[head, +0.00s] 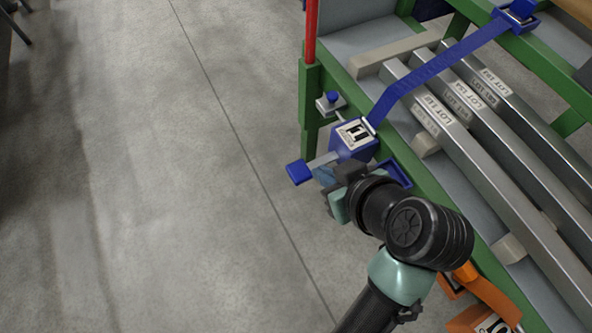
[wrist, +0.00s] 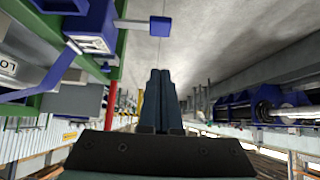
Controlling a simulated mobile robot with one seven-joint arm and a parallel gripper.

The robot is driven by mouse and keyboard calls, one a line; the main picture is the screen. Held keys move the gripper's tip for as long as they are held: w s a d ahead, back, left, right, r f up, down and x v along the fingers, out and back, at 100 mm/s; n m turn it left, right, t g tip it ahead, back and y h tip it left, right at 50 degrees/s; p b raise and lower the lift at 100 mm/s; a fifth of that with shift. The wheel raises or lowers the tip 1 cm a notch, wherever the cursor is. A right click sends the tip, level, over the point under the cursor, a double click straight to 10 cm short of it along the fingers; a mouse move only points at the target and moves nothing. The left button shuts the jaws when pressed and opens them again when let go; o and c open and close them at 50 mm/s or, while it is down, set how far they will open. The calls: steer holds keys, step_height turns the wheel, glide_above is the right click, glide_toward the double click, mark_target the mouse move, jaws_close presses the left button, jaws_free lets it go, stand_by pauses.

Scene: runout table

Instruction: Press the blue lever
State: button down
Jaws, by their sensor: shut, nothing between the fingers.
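The blue lever (head: 299,172) is a blue paddle on a short grey bar. It sticks out to the left from a blue ratchet box (head: 353,140) on the green table frame. In the wrist view the lever paddle (wrist: 163,27) is above my fingertips in the picture, with bare floor between them, and the box (wrist: 91,27) is at upper left. My gripper (head: 326,176) is just right of and slightly below the paddle in the head view, close to the box's lower side. Its fingers (wrist: 160,73) are shut and empty. I cannot tell whether it touches the lever.
A blue strap (head: 430,72) runs from the box over several metal bars (head: 480,140) on the table. A small blue knob (head: 332,98) and a red post (head: 311,30) are nearby. An orange ratchet (head: 485,300) is at lower right.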

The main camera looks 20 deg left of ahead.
steer(key=shift+w, duration=0.1)
steer(key=b, duration=0.4)
glide_above(296, 168)
steer(key=s+d, duration=0.2)
steer(key=f, duration=0.7)
steer(key=shift+w+f, duration=0.2)
steer(key=shift+f, duration=0.05)
step_height(296, 168, down, 2)
steer(key=shift+d+f+b, duration=0.1)
steer(key=shift+f+b, duration=0.15)
steer(key=shift+b, duration=0.3)
steer(key=shift+f, duration=0.6)
